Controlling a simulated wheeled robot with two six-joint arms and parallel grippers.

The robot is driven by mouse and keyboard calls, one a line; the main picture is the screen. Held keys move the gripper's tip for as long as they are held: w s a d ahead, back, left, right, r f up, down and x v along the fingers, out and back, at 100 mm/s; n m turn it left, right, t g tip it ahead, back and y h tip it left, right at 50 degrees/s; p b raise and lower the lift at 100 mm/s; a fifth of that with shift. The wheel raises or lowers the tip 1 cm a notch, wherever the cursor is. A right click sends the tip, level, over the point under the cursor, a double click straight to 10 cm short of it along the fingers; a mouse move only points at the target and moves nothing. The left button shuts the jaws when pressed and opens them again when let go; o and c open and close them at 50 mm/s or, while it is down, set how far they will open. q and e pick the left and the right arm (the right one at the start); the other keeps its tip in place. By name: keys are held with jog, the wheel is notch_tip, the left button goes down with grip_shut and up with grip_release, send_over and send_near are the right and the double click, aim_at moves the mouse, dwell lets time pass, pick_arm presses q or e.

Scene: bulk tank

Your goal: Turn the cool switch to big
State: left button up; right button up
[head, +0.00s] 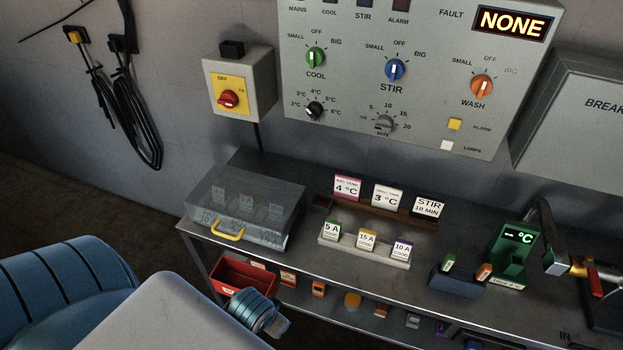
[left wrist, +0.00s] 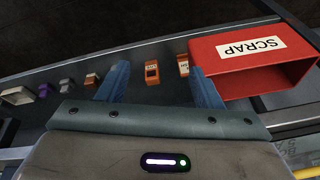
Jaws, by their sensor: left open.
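The cool switch (head: 315,57) is a green knob on the grey control panel (head: 345,80) on the wall in the head view. SMALL is printed to its left, OFF above it and BIG to its right. Its white pointer stands about upright, toward OFF. My left gripper (left wrist: 163,82) is open and empty in the left wrist view, its two blue fingers spread over a shelf with small parts. In the head view my left arm is low at the left, well below the panel. My right gripper is not in view.
Blue stir knob (head: 395,69) and orange wash knob (head: 482,85) sit right of the cool switch; a black temperature dial (head: 314,111) is below. A red mains switch (head: 228,99) is at left. The bench holds a clear-lidded box (head: 248,190) and cards. A red scrap bin (left wrist: 230,75) is below.

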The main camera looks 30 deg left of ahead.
pick_arm(q)
jog(key=w+r+t, duration=0.2)
jog(key=w+r, duration=0.2)
jog(key=r, duration=0.8)
jog(key=n+t+y, duration=0.5)
jog(key=n+t, duration=0.2)
jog(key=t, duration=0.5)
send_near(312, 59)
jog(key=p+x, duration=0.3)
jog(key=x, duration=0.5)
jog(key=shift+r, duration=0.1)
jog(key=shift+p+x, duration=0.3)
jog(key=shift+x, duration=0.5)
jog(key=shift+c, duration=0.2)
jog(key=c, duration=1)
